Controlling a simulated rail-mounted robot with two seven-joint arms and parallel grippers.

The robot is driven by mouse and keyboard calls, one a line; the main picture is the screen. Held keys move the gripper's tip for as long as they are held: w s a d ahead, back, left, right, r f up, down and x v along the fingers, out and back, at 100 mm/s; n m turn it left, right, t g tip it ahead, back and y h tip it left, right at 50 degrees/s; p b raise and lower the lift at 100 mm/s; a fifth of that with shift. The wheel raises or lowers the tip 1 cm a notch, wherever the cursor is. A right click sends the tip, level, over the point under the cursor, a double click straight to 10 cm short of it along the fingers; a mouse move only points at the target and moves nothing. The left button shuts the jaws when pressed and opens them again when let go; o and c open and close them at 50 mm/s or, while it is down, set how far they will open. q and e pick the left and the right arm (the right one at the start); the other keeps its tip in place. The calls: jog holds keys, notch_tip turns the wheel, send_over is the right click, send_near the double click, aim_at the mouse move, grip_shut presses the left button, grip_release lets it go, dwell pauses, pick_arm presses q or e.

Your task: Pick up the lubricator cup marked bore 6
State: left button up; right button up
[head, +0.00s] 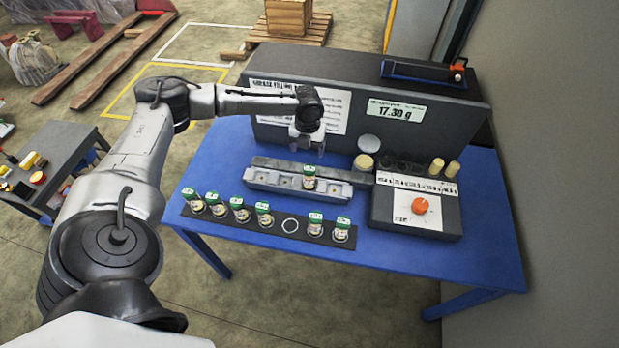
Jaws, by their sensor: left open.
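Several small jars with green tops, likely the lubricator cups, stand in a row on a dark strip (268,236). The leftmost cup (193,202) and the rightmost cup (341,232) mark its ends. Another green-topped cup (309,180) stands in a grey slotted block (272,181) behind the strip. The cup markings are too small to read, so I cannot tell which is bore 6. My left gripper (308,149) is open, pointing down above and behind the cup in the block, apart from it. My right gripper is out of view.
The blue table (215,165) carries a control box with an orange knob (421,206) at right. A dark panel stands behind with a display (396,110) reading 17.30 g. Pale cylinders (367,145) stand near it. A side cart (62,150) is at far left.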

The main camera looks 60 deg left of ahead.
aim_at(308, 168)
pick_arm(q)
jog(key=shift+f+m, duration=0.3)
jog(key=shift+m, duration=0.7)
notch_tip(308, 168, down, 8)
jog(key=shift+w+d+f, duration=0.1)
jog(key=shift+d+f, duration=0.05)
jog(key=shift+f, duration=1.2)
jog(key=shift+d+f, duration=0.1)
jog(key=shift+f, duration=1.2)
jog(key=shift+c, duration=0.2)
jog(key=c, duration=1.1)
jog(key=shift+o, duration=0.2)
jog(key=shift+r, duration=0.15)
